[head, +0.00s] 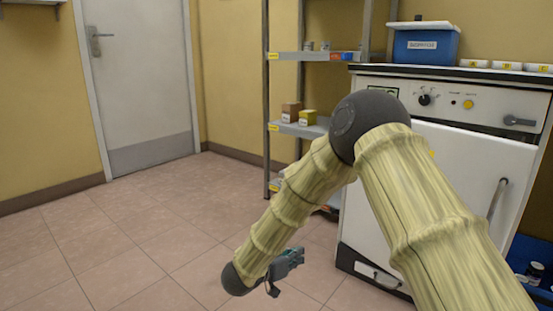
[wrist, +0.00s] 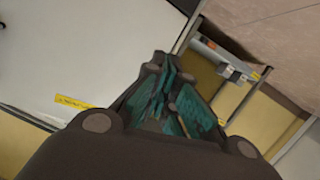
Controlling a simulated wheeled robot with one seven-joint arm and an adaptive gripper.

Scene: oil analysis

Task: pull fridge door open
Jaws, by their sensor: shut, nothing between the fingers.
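The white fridge (head: 470,165) stands at the right of the head view, with a control panel along its top. Its door has a vertical metal handle (head: 497,198) near the right side. My arm crosses in front and hides part of the door, so I cannot tell whether it is fully shut. My gripper (head: 293,257) is low over the floor, left of the fridge and apart from the handle. In the wrist view my gripper's teal fingers (wrist: 172,92) are shut and empty. A white panel (wrist: 75,50) with a yellow label fills the left there; the handle does not show.
A metal shelf unit (head: 285,57) with small boxes stands left of the fridge. A blue box (head: 425,47) sits on top of the fridge. Blue crates (head: 530,258) are at the lower right. The tiled floor (head: 130,240) at left is clear, before a closed grey door (head: 140,80).

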